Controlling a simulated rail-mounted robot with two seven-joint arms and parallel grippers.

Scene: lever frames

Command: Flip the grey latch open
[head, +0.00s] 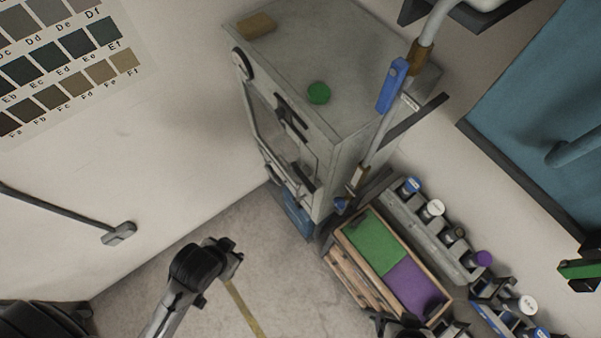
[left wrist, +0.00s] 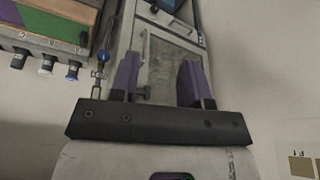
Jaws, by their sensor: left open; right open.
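A grey cabinet (head: 350,60) stands against the wall, with a framed front door. Dark grey fittings (head: 291,122) sit on its front; I cannot tell which of them is the grey latch. In the left wrist view the cabinet front (left wrist: 172,60) appears upside down, with a slim grey bar (left wrist: 145,48) on the door. My left gripper (left wrist: 158,66) is open and empty, its two purple fingers in front of the cabinet; I see no contact. Its fingers do not show clearly in the head view. My right gripper (head: 576,271), with green on its fingers, is cut by the right edge, open and away from the cabinet.
A green round knob (head: 319,93) and a brown block (head: 256,25) are on the cabinet top. A wooden box with green (head: 368,240) and purple (head: 412,285) panels stands beside it. A rod with a blue sleeve (head: 392,86) runs past its right side. A blue panel (head: 545,95) is at right.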

